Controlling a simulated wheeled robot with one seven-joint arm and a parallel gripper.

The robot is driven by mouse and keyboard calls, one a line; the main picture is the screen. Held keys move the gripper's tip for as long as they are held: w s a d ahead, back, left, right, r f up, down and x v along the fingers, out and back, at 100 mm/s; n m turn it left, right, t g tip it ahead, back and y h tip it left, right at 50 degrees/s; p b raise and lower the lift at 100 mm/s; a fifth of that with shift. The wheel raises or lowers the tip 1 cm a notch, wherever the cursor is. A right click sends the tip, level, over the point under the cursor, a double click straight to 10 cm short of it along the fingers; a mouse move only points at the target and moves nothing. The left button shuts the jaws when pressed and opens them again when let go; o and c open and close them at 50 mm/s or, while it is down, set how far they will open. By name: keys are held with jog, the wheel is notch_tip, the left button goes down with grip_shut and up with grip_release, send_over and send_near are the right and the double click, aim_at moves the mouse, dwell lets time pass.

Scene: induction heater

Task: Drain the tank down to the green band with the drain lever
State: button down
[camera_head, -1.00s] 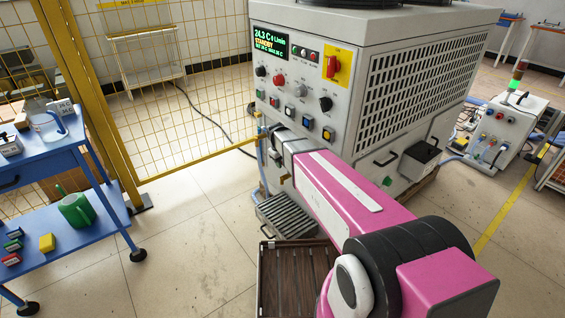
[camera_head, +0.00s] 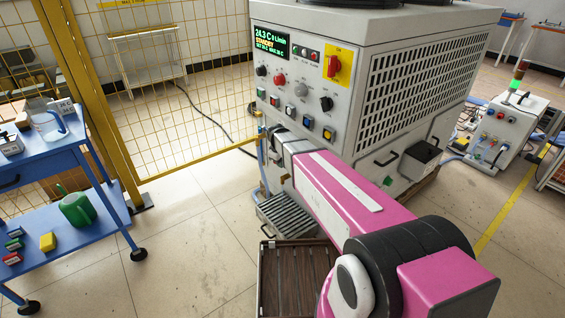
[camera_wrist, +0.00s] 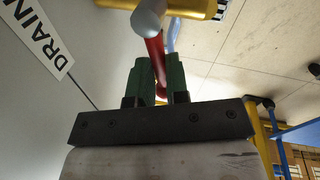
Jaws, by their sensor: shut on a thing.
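In the wrist view my gripper (camera_wrist: 160,85) has its two green fingers on either side of the red drain lever (camera_wrist: 154,52) and is shut on it. The lever runs from a pale rounded fitting at the top down between the fingers. A DRAIN label (camera_wrist: 38,40) is on the grey panel beside it. In the head view the grey heater cabinet (camera_head: 345,85) reads STANDBY on its display (camera_head: 271,44). My pink arm hides the gripper and lever there. The tank's level and green band cannot be made out in either view.
A slatted grate (camera_head: 285,214) and a brown slatted tray (camera_head: 290,275) lie on the floor before the cabinet. A blue cart (camera_head: 95,160) with a green watering can (camera_head: 77,209) stands at left. A yellow mesh fence (camera_head: 190,90) is behind. The floor between cart and grate is clear.

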jog(key=shift+s+a+n, duration=0.15)
jog(key=shift+s+n, duration=0.15)
jog(key=shift+n, duration=0.45)
jog(key=shift+s+a+n, duration=0.15)
jog(key=shift+s+n, duration=0.15)
jog(key=shift+n, duration=0.45)
jog(key=c, duration=1.1)
grip_release()
notch_tip(320, 180, up, 11)
jog(key=s+a, duration=0.1)
jog(key=s, duration=0.1)
jog(key=shift+f, duration=0.2)
